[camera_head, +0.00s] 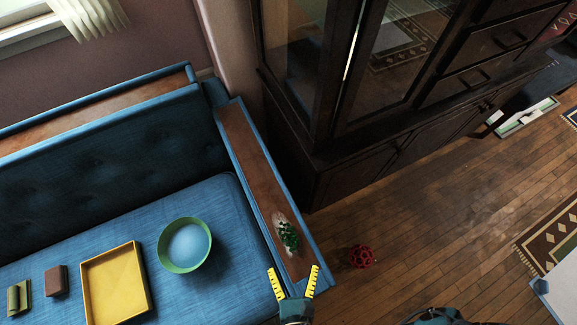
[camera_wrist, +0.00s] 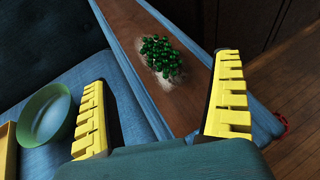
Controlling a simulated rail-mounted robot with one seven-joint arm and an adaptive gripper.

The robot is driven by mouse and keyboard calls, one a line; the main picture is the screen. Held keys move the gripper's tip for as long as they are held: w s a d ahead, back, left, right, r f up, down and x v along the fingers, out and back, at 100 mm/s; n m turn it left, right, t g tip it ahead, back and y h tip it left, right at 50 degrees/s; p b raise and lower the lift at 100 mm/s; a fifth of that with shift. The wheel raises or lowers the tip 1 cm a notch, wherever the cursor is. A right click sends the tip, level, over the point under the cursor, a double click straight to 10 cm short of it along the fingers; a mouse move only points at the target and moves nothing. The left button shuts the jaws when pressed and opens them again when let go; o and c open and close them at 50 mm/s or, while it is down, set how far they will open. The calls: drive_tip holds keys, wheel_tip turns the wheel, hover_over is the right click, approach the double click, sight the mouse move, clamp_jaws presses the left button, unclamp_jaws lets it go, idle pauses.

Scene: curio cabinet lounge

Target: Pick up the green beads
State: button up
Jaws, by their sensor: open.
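The green beads (camera_head: 289,236) lie in a small dark green heap on the wooden top of the sofa's right armrest (camera_head: 247,158). In the wrist view the beads (camera_wrist: 161,56) rest on a pale worn patch of the wood, ahead of and between the fingers. My gripper (camera_head: 294,281) has yellow toothed fingers spread wide, with nothing between them. In the head view it is at the front part of the armrest, just below the beads in the picture. In the wrist view my gripper (camera_wrist: 160,105) shows both fingers apart, not touching the beads.
A green bowl (camera_head: 185,245), a yellow tray (camera_head: 115,283), a brown block (camera_head: 56,281) and an olive item (camera_head: 19,298) sit on the blue seat. A dark cabinet (camera_head: 340,170) stands right of the armrest. A red openwork ball (camera_head: 361,256) lies on the wooden floor.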

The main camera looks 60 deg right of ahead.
sight(290, 237)
drive_tip(key=b+x, duration=0.2)
drive_tip(key=x, duration=0.3)
drive_tip(key=shift+w+d+f, duration=0.25)
drive_tip(key=shift+f, duration=0.05)
drive_tip(key=b+x, duration=0.2)
drive_tip(key=f+b+x, duration=0.1)
drive_tip(key=b+x, duration=0.1)
drive_tip(key=shift+f, duration=0.1)
drive_tip(key=shift+w+d, duration=0.2)
drive_tip(key=shift+w, duration=0.1)
drive_tip(key=shift+s, duration=0.1)
drive_tip(key=c, duration=1.4)
